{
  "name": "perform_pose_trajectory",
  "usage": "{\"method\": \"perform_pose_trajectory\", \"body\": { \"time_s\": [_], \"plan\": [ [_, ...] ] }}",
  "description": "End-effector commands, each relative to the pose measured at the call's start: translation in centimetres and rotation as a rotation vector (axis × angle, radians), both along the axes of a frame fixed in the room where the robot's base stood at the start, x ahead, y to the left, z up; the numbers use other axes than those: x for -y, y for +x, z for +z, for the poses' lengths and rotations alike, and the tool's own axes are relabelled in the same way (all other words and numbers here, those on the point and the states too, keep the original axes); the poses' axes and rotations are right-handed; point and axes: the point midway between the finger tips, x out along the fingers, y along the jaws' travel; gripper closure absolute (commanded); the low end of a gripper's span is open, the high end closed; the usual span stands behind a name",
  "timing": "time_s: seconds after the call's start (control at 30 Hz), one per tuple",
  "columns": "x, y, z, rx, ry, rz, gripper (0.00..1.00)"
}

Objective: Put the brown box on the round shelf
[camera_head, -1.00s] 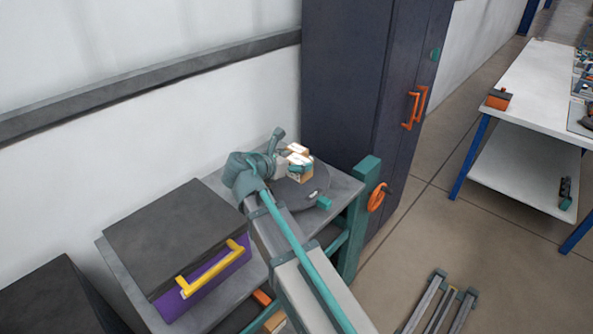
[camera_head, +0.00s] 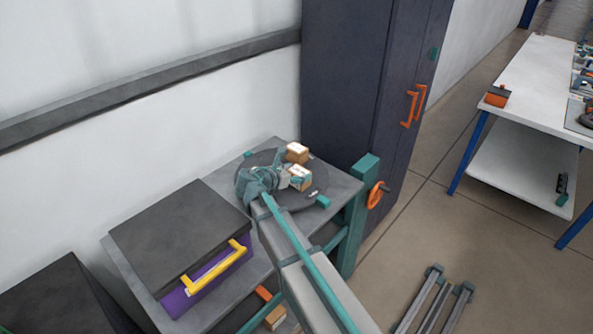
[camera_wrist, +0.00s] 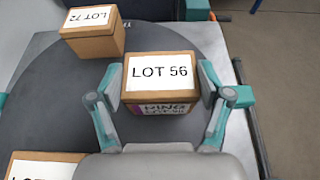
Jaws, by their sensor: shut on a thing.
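My gripper (camera_wrist: 160,80) is shut on a brown box (camera_wrist: 160,104) with a white "LOT 56" label, one finger on each side. In the head view my gripper (camera_head: 291,180) and the held box (camera_head: 301,179) are over the round grey shelf (camera_head: 316,172), which also fills much of the wrist view (camera_wrist: 60,105). The box's underside is hidden, so I cannot tell whether it touches the shelf. A second brown box (camera_wrist: 92,44), labelled "LOT 72", stands on the shelf behind and left. A third labelled box (camera_wrist: 75,158) is partly visible at the wrist view's lower left.
A teal block (camera_head: 323,202) sits at the shelf's right edge. A teal post (camera_head: 362,200) with an orange wheel (camera_head: 377,195) and a dark cabinet (camera_head: 365,80) stand to the right. A purple case with a dark lid (camera_head: 180,235) is at left.

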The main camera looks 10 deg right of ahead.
Motion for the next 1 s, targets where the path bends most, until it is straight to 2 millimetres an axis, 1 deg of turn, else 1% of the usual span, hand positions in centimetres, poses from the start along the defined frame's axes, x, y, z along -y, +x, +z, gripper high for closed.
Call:
{"method": "perform_pose_trajectory", "body": {
  "time_s": [0.4,0.43,0.53,0.57,0.87,1.0],
  "plan": [
    [-0.02,0.01,-0.51,0.001,-0.001,0.001,0.61],
    [-0.02,0.01,-0.48,0.002,0.0,0.001,0.19],
    [-0.02,0.01,-0.45,0.002,0.0,0.001,0.03],
    [-0.02,0.01,-0.45,0.002,0.0,0.001,0.0],
    [-0.02,0.01,-0.43,0.002,0.0,0.001,0.0],
    [-0.16,-0.12,-0.1,0.002,0.0,0.001,0.0]
  ]
}}
